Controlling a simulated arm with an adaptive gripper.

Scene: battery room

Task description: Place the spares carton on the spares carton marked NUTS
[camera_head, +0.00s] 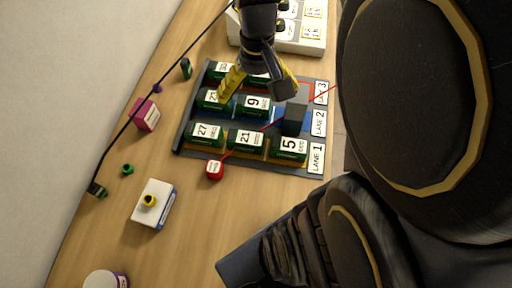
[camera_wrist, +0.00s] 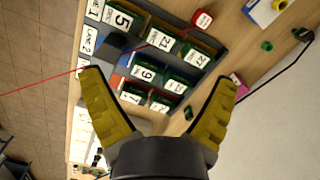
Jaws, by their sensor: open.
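A dark rack (camera_head: 180,142) with LANE 1 to 3 labels holds several green numbered blocks and a dark block (camera_head: 294,118). A white box (camera_head: 153,205) with a yellow part, green pieces (camera_head: 127,169) and a black cord (camera_head: 180,57) lie left. A thin red line crosses the rack.

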